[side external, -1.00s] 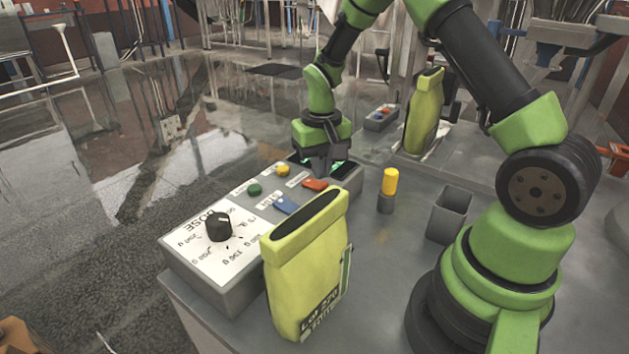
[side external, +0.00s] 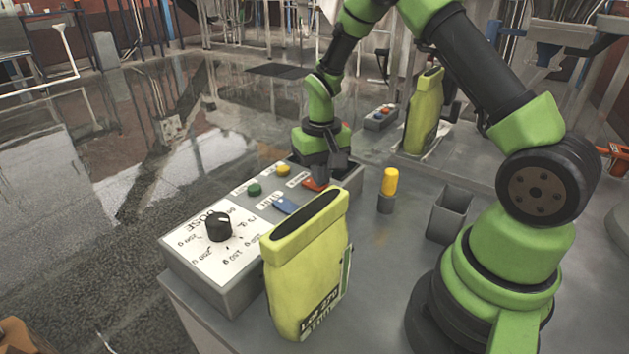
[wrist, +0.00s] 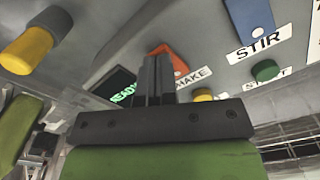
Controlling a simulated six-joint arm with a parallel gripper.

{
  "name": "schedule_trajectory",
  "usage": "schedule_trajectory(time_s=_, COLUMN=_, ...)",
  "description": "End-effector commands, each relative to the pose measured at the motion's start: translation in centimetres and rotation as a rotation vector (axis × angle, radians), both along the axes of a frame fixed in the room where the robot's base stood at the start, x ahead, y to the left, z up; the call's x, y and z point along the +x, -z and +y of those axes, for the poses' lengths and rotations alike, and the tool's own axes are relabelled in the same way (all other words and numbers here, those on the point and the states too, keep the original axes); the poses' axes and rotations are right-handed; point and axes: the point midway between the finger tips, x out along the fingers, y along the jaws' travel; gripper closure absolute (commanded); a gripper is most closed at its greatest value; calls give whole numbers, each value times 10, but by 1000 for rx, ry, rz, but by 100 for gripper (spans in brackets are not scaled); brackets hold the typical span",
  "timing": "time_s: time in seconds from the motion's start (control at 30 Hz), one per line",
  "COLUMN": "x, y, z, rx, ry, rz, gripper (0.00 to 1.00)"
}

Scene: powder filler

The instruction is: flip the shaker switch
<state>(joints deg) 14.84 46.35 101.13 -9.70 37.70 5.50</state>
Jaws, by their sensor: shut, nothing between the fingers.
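The orange-red shaker switch (side external: 311,184) is a rocker on the sloped top of the grey control box (side external: 232,292). In the wrist view the same switch (wrist: 163,50) shows just behind my fingertips, beside a label partly hidden by the fingers. My gripper (side external: 322,182) is shut and empty, pointing down at the switch. In the wrist view its closed fingers (wrist: 154,66) overlap part of the switch. I cannot tell whether they touch it.
A blue STIR switch (side external: 287,205), green button (side external: 255,189), yellow button (side external: 283,171) and black dose dial (side external: 219,228) share the panel. A green READY display (wrist: 122,96) is beside the fingers. A yellow-green bag (side external: 303,270), yellow-topped post (side external: 389,185) and grey bin (side external: 449,215) stand nearby.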

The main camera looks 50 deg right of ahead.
Motion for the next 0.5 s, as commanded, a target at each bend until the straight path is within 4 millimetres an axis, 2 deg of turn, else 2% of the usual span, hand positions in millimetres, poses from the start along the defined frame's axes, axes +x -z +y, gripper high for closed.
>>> schedule_trajectory(time_s=0.33, x=0, y=5, z=0, rx=1, ry=0, rz=1, gripper=100)
schedule_trajectory(time_s=0.5, x=0, y=-1, z=0, rx=0, ry=0, rz=-2, gripper=100)
